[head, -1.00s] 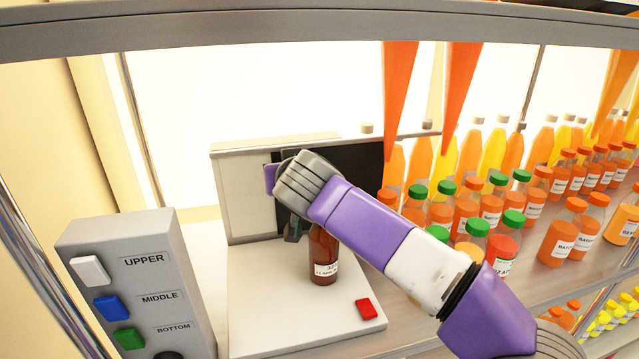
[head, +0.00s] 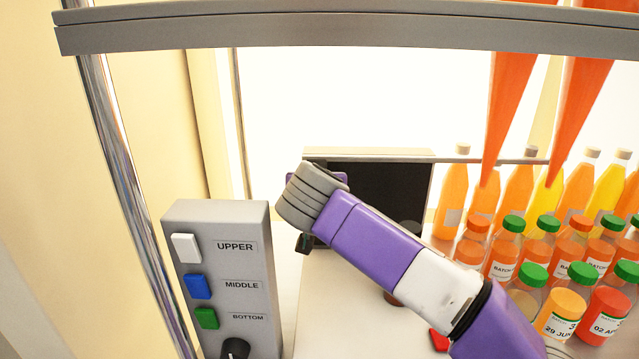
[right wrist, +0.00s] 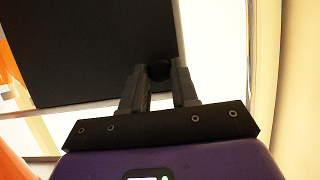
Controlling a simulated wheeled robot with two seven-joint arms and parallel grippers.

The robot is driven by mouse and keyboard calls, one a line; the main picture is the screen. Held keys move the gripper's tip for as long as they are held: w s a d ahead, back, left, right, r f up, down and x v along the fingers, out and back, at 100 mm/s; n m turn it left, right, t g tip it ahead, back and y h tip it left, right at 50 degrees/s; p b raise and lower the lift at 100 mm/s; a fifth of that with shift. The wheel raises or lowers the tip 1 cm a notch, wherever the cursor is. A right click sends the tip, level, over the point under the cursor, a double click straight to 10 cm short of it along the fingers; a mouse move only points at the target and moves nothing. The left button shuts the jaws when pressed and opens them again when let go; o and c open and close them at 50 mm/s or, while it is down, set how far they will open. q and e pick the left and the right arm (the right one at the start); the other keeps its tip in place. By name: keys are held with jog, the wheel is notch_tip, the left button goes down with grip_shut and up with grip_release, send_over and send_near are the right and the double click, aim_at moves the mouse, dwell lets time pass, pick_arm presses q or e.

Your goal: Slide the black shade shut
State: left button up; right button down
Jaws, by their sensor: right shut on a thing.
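The black shade (head: 385,190) is a flat dark panel under a pale top rail (head: 370,155) at the back of the white stand. It now spans most of the width below the rail. My right gripper (head: 303,243) is at the shade's left end, and my arm hides part of the shade's lower left. In the right wrist view the shade (right wrist: 85,45) fills the upper left. There my right gripper (right wrist: 160,88) is shut on a small dark knob (right wrist: 158,70) at the shade's edge. My left gripper is not in view.
A grey control box (head: 220,220) with white, blue and green buttons stands left. A red button (head: 439,341) is on the white base (head: 330,310). Juice bottles (head: 500,250) crowd the right. A brown bottle is mostly hidden behind my arm.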

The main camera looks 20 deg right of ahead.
jog(key=c, duration=1.1)
grip_release()
jog(key=shift+w+a, duration=0.1)
jog(key=shift+a, duration=0.15)
jog(key=shift+c, duration=0.2)
jog(key=v, duration=0.7)
jog(key=shift+s, duration=0.3)
jog(key=shift+r, duration=0.1)
